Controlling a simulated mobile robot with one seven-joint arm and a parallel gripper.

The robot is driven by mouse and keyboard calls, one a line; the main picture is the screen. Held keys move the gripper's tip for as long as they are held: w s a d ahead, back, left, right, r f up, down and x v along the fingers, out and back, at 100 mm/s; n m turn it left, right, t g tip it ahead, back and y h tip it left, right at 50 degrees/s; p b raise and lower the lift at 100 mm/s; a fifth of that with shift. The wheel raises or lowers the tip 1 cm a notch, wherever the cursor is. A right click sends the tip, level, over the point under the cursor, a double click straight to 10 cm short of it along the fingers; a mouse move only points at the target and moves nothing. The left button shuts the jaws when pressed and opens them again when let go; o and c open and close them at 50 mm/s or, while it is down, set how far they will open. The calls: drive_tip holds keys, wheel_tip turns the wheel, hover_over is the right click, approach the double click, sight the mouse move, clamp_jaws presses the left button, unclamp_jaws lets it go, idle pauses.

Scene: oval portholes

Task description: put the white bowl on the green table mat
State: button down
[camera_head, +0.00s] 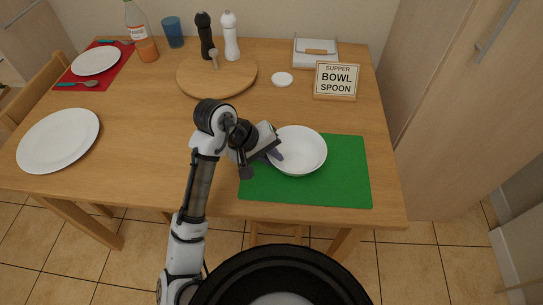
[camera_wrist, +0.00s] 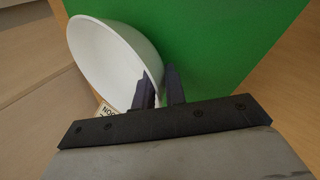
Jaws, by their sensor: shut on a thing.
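The white bowl (camera_head: 301,150) is upright over the upper middle of the green table mat (camera_head: 340,188) in the head view. My gripper (camera_head: 273,150) is at the bowl's left side, shut on its rim. In the wrist view, the bowl (camera_wrist: 108,60) is at the upper left, its rim between the two dark fingers of my gripper (camera_wrist: 163,88). The green mat (camera_wrist: 225,40) spreads out behind it. I cannot tell whether the bowl's base touches the mat or hangs slightly above it. The fingers hide a small part of the rim.
A sign reading "SUPPER BOWL SPOON" (camera_head: 336,80) stands behind the mat. A round wooden board (camera_head: 215,85) bears pepper and salt mills. A small white dish (camera_head: 282,79) lies near it. A large white plate (camera_head: 59,140) is at the left. The wooden table's right edge is close to the mat.

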drive_tip(key=shift+f, duration=0.2)
drive_tip(key=c, duration=1.5)
unclamp_jaws()
drive_tip(key=shift+o, duration=0.2)
drive_tip(key=shift+r, duration=0.1)
drive_tip(key=shift+r, duration=0.25)
drive_tip(key=v, duration=1.1)
drive_tip(key=shift+s+a+r, duration=0.15)
drive_tip(key=shift+a+r, duration=0.05)
drive_tip(key=shift+r, duration=0.1)
